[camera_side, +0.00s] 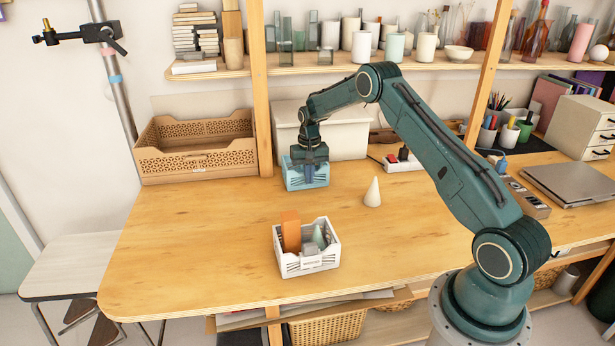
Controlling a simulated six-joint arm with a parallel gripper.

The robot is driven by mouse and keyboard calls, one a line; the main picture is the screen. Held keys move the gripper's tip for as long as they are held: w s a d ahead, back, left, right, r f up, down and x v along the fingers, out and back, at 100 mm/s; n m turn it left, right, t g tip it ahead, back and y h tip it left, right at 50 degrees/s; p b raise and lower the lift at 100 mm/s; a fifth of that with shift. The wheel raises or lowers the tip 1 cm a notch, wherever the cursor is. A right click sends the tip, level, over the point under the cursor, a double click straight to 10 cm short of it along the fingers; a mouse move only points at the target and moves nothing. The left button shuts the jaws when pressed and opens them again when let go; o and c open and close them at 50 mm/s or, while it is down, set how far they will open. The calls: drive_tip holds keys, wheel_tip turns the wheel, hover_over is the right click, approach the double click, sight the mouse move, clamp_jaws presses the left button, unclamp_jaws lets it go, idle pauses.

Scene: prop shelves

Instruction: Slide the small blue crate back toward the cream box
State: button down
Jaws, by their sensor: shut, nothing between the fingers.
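The small blue crate (316,181) stands on the wooden table toward the back. The cream box (346,141) stands behind it against the wall; my arm partly hides the box. The crate's back side is close to the box's front, but I cannot tell whether they touch. My gripper (309,174) points down at the blue crate, with its shut fingers at or inside the crate. The fingertips are small and partly hidden, so I cannot tell whether they touch a crate wall.
A white basket (312,263) with an orange block and other shapes sits nearer the front.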

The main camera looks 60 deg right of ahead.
drive_tip(key=shift+s+a+r, duration=0.1)
drive_tip(key=shift+s+a, duration=1.25)
drive_tip(key=shift+s, duration=0.1)
wheel_tip(320, 180, up, 10)
